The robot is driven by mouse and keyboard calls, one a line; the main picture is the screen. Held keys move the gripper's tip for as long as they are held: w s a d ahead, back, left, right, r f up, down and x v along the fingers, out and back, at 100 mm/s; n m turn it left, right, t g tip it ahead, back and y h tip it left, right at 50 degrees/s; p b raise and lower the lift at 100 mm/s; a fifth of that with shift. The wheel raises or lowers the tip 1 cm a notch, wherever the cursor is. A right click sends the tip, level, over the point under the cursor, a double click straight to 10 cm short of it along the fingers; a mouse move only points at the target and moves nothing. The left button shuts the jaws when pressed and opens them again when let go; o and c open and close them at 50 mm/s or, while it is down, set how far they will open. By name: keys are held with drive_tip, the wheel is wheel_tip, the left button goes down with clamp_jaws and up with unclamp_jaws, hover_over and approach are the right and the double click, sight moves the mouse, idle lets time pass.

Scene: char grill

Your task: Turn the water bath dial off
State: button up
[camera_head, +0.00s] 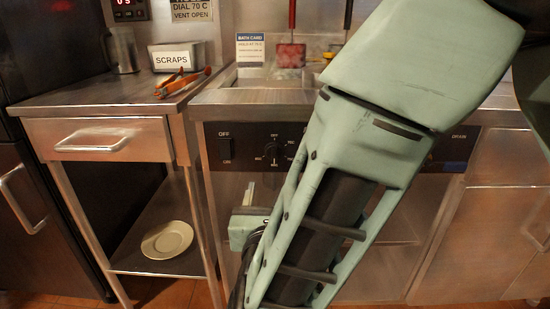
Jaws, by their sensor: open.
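The water bath dial (273,153) is a round black knob on the dark control panel (240,130) at the front of the steel bath unit. It has an OFF label above it and other small labels around it. I cannot tell which mark it points at. My gripper (247,205) is low in front of the unit's door, below and a little left of the dial and apart from it in the picture. It is open and looks empty. One finger stands up, and the other is hard to make out. My arm hides the panel's middle.
A black OFF/ON rocker switch (225,147) sits left of the dial. A steel side table (100,95) on the left carries a SCRAPS bin (172,57) and orange tongs (180,82). A plate (167,240) lies on its lower shelf. A bath card (250,48) stands behind.

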sight(274, 157)
drive_tip(key=w, duration=1.2)
drive_tip(key=shift+w+d, duration=0.1)
drive_tip(key=shift+d, duration=0.1)
drive_tip(key=c, duration=1)
